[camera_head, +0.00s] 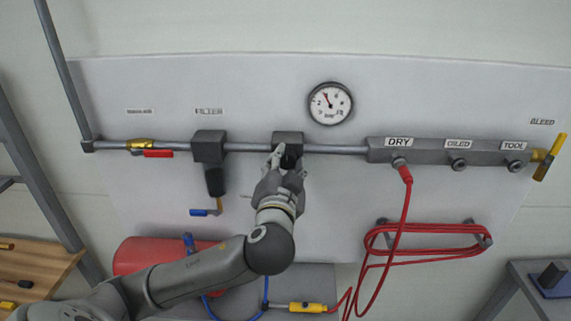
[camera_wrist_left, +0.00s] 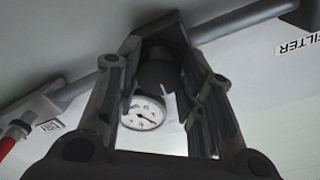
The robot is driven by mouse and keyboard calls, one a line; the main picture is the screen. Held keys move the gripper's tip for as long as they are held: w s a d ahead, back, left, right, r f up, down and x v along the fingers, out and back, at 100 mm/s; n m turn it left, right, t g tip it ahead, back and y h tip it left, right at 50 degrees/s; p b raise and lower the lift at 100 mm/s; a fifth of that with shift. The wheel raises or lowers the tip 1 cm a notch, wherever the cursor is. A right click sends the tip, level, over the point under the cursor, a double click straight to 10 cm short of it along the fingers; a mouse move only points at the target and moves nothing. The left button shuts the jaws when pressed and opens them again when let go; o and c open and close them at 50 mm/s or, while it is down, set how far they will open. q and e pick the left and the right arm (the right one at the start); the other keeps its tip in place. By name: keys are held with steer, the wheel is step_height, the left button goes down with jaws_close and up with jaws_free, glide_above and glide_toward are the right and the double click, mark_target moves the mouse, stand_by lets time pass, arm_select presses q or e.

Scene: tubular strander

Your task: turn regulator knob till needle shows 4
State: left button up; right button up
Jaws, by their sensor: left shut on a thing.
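The regulator (camera_head: 287,138) is a dark block on the grey pipe, with a black knob (camera_head: 291,161) below it. My left gripper (camera_head: 287,157) reaches up from below and is shut on the knob. In the left wrist view the dark knob (camera_wrist_left: 157,76) sits between the two fingers of the gripper (camera_wrist_left: 155,80). The round white pressure gauge (camera_head: 330,103) is above and right of the regulator. Its needle points up and slightly left; the exact reading is too small to tell. The gauge also shows in the left wrist view (camera_wrist_left: 144,113). My right gripper is not in view.
A filter (camera_head: 208,147) with a blue-handled drain and a red valve handle (camera_head: 158,154) are to the left. A manifold (camera_head: 430,151) labelled DRY, OILED and TOOL is right, with a red hose (camera_head: 407,200) from DRY. A red tank (camera_head: 150,255) is below.

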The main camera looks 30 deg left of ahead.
arm_select(q)
steer(key=shift+c, duration=1.4)
steer(key=shift+m+p, duration=0.4)
steer(key=shift+m, duration=0.3)
steer(key=o, duration=1)
steer(key=shift+o, duration=0.2)
step_height(320, 180, up, 10)
